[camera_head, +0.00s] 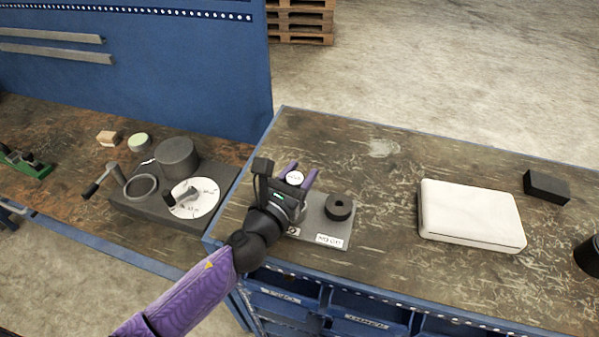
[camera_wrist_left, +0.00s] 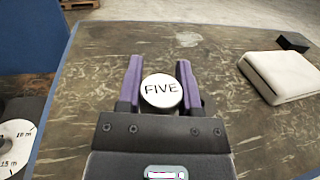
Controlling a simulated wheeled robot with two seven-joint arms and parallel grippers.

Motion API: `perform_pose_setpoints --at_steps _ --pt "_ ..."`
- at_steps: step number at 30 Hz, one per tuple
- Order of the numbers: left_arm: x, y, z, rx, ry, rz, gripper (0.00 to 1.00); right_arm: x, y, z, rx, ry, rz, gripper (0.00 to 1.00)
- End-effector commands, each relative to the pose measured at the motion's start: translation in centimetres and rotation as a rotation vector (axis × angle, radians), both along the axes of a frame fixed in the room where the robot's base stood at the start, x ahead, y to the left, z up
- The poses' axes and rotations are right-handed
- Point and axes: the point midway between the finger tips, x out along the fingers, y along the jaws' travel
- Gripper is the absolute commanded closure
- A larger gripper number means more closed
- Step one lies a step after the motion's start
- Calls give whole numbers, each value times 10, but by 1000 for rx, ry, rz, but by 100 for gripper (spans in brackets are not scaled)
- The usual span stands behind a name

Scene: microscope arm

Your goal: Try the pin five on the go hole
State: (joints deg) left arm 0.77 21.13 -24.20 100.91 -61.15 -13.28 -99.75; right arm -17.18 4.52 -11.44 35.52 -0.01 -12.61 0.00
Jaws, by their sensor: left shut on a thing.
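My left gripper (camera_head: 299,177) is shut on pin five (camera_wrist_left: 162,91), whose round white top reads FIVE in the left wrist view. The pin's white top also shows between the purple fingers in the head view (camera_head: 294,178). The gripper is over or just behind the left part of a grey gauge plate (camera_head: 318,226). A black ring (camera_head: 340,207) stands on the plate's right part, in line with a label (camera_head: 329,240) that seems to read NO-GO. My gripper hides the plate's left part, so the go hole and the pin's lower end are not seen. My right gripper is not in view.
A white case (camera_head: 470,214) and a black block (camera_head: 546,186) lie to the right. A dark fixture with a crank and a white dial (camera_head: 194,198) stands on the left bench. The bench behind the plate is clear.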

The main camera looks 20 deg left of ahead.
Motion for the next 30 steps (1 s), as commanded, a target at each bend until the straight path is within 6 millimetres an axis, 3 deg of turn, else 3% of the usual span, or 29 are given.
perform_pose_setpoints --at_steps 30 --pt "0 0 -14 -1 0 0 100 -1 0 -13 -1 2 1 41"
